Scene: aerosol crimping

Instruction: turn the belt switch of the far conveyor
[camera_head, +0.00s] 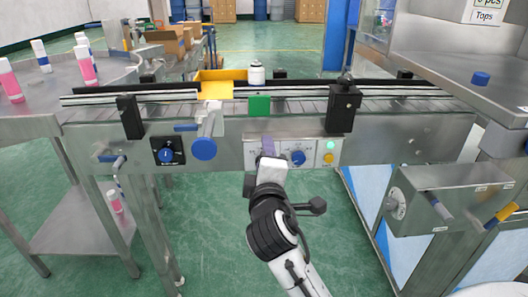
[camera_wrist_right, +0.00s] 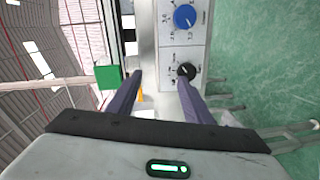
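The blue dial (camera_wrist_right: 184,16) is further away. A separate black switch box with a blue knob (camera_head: 166,155) is on the conveyor's left. My left gripper is not in view.
A white container (camera_head: 256,74) stands on the conveyor (camera_head: 390,124) by a yellow part (camera_head: 216,88) and a green plate (camera_head: 259,106). A blue round handle (camera_head: 204,149) projects left of my right gripper. A metal table (camera_head: 31,124) with pink bottles is at the left.

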